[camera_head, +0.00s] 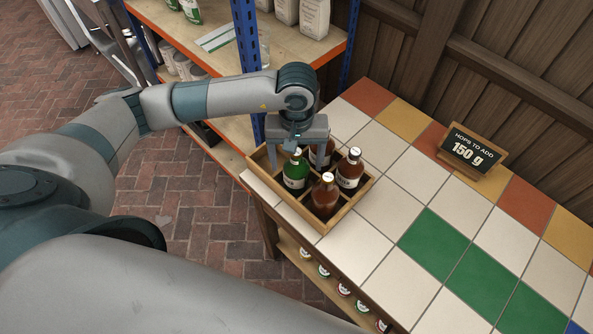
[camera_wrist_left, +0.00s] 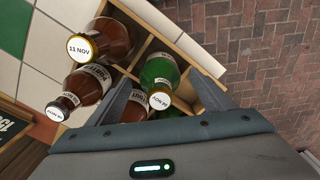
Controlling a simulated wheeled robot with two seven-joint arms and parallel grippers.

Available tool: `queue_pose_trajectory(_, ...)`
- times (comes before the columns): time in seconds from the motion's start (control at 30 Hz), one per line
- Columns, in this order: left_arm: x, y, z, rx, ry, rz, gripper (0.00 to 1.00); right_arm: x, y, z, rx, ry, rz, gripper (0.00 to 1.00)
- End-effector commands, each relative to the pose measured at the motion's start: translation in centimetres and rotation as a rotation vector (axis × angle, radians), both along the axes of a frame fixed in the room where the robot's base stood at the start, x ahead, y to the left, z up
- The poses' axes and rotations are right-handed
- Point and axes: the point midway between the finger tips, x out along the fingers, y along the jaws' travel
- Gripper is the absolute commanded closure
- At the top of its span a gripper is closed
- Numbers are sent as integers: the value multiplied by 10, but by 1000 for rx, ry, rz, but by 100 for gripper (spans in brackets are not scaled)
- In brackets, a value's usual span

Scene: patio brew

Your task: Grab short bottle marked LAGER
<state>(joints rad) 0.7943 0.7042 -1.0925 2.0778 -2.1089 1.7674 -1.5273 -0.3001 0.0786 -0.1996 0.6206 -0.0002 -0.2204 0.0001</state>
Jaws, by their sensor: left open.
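A wooden divided crate (camera_head: 347,213) holds a green bottle (camera_head: 296,171) and three brown bottles, one at the right (camera_head: 349,171), one in front (camera_head: 326,196) and one at the back (camera_head: 325,146), partly behind my gripper. My left gripper (camera_head: 297,152) points down over the crate's back-left part, open. In the left wrist view its two fingers (camera_wrist_left: 162,96) stand either side of the green bottle (camera_wrist_left: 160,70). A brown bottle there has a cap reading 11 NOV (camera_wrist_left: 82,47). No bottle label is readable as LAGER. My right gripper is out of view.
The crate stands at the edge of a tiled counter (camera_head: 375,250); its right side is clear. A sign (camera_head: 472,151) reads "HOPS TO ADD 150 g". A blue-posted shelf rack (camera_head: 250,50) stands close behind my arm. Several bottles (camera_head: 324,271) sit on a shelf below the counter.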

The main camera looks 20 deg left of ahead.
Motion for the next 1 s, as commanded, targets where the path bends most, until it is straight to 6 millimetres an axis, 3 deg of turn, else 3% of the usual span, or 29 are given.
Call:
queue_pose_trajectory(0.17, 0, 0, -10, 0, 0, -1, 25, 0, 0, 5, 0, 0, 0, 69)
queue_pose_trajectory(0.6, 0, 0, -11, 0, -1, -1, 25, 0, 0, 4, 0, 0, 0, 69)
queue_pose_trajectory(0.9, 0, 0, -11, 0, -1, -1, 97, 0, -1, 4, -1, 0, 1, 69)
queue_pose_trajectory(1.0, 0, 0, -10, -1, -3, -1, 100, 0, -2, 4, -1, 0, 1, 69)
